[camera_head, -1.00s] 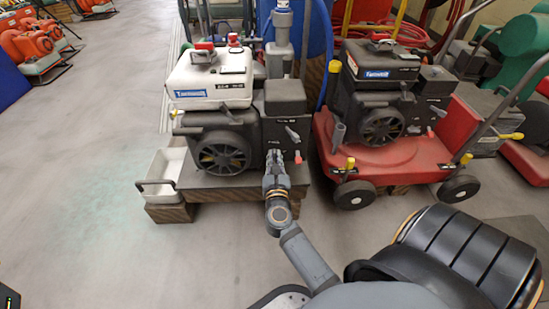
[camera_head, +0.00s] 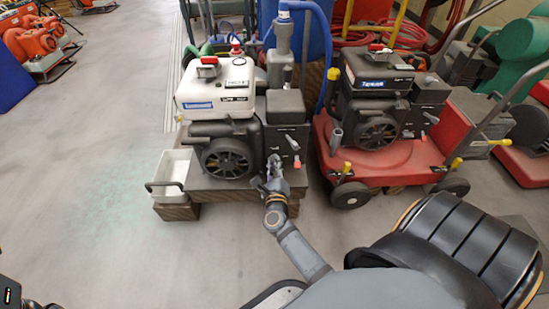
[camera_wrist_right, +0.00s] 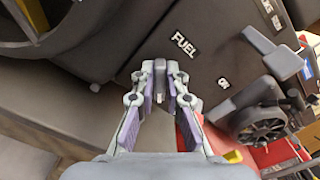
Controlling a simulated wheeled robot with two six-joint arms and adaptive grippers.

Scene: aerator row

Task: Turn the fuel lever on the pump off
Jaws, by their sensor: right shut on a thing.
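The pump (camera_head: 240,130) with a white fuel tank (camera_head: 215,88) stands left of centre in the head view. My right gripper (camera_head: 274,163) is at the lower front of its engine, left of a small red-tipped control (camera_head: 296,162). In the right wrist view the gripper (camera_wrist_right: 164,88) is shut on the grey fuel lever (camera_wrist_right: 158,97), which shows between the fingertips. The fingers hide part of the lever. My left gripper is not clearly visible.
A grey lever (camera_wrist_right: 272,52) sticks out right of the labels in the wrist view. A red wheeled machine (camera_head: 385,165) stands close on the pump's right. A white bin (camera_head: 172,170) is at the pump's left. The floor in front is clear.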

